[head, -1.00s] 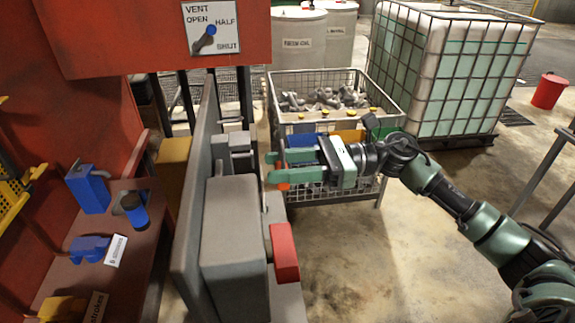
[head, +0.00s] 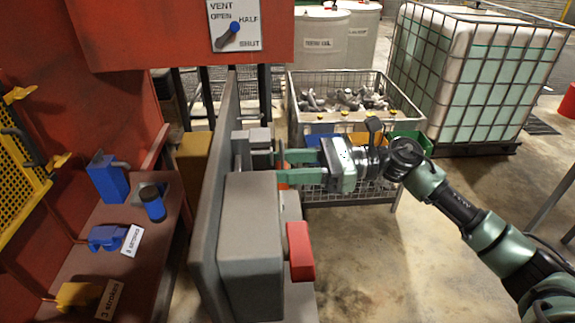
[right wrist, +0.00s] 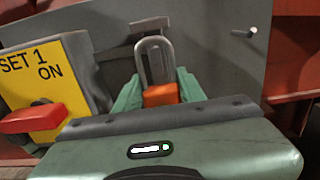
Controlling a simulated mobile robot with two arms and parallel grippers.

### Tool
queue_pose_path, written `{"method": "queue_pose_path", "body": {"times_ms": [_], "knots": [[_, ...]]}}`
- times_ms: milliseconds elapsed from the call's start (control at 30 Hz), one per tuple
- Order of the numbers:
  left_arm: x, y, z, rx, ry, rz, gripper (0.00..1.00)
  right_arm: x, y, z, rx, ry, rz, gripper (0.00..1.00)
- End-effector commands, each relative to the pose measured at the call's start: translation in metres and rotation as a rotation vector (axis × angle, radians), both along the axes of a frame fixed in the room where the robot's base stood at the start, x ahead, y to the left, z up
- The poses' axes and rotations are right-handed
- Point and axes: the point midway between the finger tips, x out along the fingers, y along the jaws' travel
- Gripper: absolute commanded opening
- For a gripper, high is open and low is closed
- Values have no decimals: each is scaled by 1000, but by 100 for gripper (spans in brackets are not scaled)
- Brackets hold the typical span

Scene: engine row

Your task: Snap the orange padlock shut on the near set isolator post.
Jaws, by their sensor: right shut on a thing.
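My right gripper (head: 284,168) is shut on the orange padlock (right wrist: 161,94), level in front of the grey panel's right side. Only a sliver of orange shows between the fingers in the head view (head: 282,184). In the right wrist view the grey shackle (right wrist: 167,46) points up towards the panel. The near isolator is a grey box (head: 250,240) with a red handle (head: 299,250); its yellow label (right wrist: 45,75) reads SET 1 ON. I cannot make out its post for certain, nor whether the shackle is around it. My left gripper is not in view.
A smaller grey box (head: 258,142) sits farther along the grey panel (head: 212,200). A wire bin (head: 390,105) with metal parts stands behind my right gripper. A short pale peg (right wrist: 244,33) sticks out of the panel. A shelf (head: 75,270) with blue parts is on the left.

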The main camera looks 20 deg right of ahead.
Motion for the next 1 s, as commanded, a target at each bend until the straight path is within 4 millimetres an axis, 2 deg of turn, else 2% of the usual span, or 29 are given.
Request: {"method": "queue_pose_path", "body": {"times_ms": [1000], "knots": [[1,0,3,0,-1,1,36,9,35,1,1,0,1,0]]}}
